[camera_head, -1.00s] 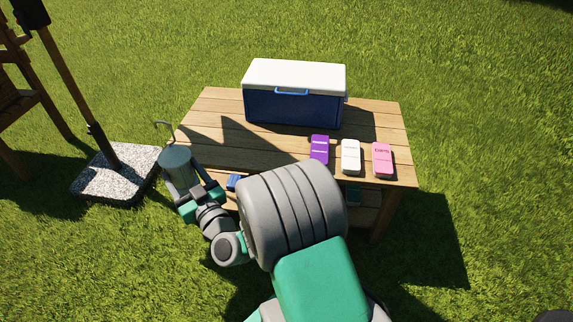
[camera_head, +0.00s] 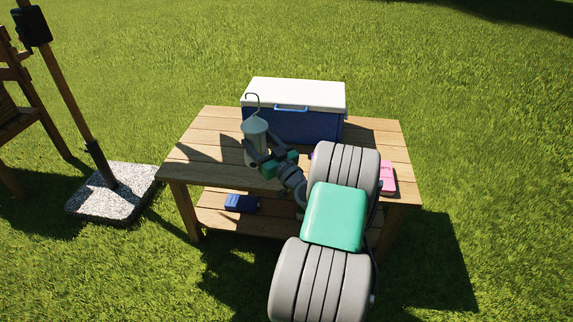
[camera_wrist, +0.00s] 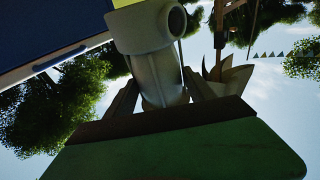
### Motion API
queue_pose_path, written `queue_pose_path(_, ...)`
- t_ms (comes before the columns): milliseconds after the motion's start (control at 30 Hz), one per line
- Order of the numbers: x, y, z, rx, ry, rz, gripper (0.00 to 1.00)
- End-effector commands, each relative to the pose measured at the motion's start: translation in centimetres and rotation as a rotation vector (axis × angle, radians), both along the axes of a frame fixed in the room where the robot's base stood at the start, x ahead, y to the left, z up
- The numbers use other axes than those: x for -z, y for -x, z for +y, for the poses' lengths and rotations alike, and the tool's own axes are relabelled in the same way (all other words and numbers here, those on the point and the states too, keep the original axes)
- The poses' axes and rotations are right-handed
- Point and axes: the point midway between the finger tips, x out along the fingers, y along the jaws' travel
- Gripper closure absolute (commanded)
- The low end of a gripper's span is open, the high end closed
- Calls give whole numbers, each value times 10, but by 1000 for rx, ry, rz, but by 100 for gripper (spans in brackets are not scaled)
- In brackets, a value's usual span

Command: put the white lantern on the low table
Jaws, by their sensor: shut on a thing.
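The white lantern (camera_head: 255,127), pale grey in this light with a thin wire hook on top, is in my gripper (camera_head: 262,152). It looks upright over the left-middle of the low wooden table (camera_head: 205,146), in front of the cooler. Whether its base touches the tabletop I cannot tell. In the wrist view the lantern (camera_wrist: 160,75) stands between the two fingers of my gripper (camera_wrist: 160,92), which are shut on it.
A blue cooler with a white lid (camera_head: 292,95) stands at the table's back. A pink item (camera_head: 387,177) lies at the right; my arm hides things beside it. A blue item (camera_head: 241,203) is on the lower shelf. A pole's stone base (camera_head: 110,195) stands left. The tabletop's left is clear.

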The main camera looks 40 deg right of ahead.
Motion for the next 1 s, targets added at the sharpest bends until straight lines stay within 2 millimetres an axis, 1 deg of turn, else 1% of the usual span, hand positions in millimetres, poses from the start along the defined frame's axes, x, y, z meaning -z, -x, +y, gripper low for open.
queue_pose_path(33,7,-1,-11,1,2,-2,100)
queue_pose_path(300,43,-6,-85,4,4,-3,100)
queue_pose_path(400,69,-8,-103,3,1,-1,100)
queue_pose_path(500,84,-9,-117,2,3,-2,100)
queue_pose_path(667,94,-10,-129,3,3,-3,100)
queue_pose_path(700,100,-10,-133,3,2,-2,100)
queue_pose_path(833,123,-10,-131,2,0,-1,100)
queue_pose_path(900,127,-10,-131,2,1,-3,100)
queue_pose_path(1000,125,-10,-131,2,3,-3,100)
